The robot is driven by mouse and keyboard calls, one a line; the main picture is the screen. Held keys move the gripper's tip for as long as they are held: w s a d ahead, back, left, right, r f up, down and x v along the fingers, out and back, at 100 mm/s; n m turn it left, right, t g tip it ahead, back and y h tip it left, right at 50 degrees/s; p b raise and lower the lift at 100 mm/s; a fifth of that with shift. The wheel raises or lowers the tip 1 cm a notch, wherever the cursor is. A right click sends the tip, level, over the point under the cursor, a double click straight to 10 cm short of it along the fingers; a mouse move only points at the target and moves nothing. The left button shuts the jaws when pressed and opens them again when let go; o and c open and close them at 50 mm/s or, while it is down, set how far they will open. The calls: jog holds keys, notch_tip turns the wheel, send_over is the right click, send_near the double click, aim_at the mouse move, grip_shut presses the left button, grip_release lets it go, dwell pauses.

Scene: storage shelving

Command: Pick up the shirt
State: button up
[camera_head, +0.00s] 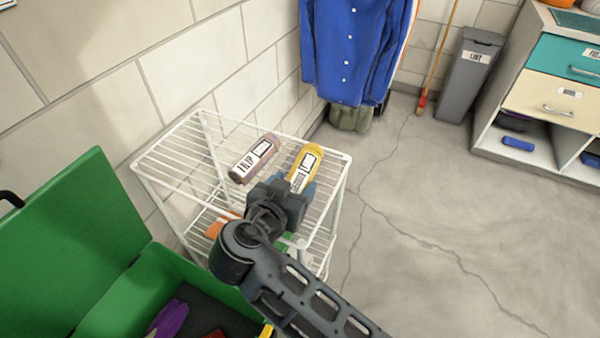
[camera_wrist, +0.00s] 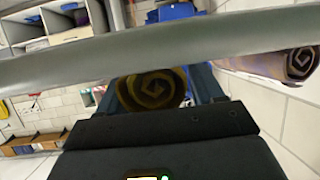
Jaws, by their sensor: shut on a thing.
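A rolled yellow cloth with a white label (camera_head: 308,158), which may be a rolled shirt, is at the right end of the white wire rack's top. My gripper (camera_head: 302,186) is shut on its near end. In the wrist view the spiral end of the yellow roll (camera_wrist: 152,90) shows between my blue fingers. I cannot tell whether the roll still touches the rack. A blue buttoned shirt (camera_head: 347,50) hangs at the wall behind the rack, apart from my gripper.
A mauve labelled roll (camera_head: 254,158) lies left of the yellow one on the wire rack (camera_head: 180,150). An open green bin (camera_head: 85,250) stands at the left. A grey bin (camera_head: 468,75) and drawers (camera_head: 555,92) stand at the right. The floor between is clear.

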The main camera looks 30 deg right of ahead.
jog(key=c, duration=0.6)
jog(key=shift+r, duration=0.1)
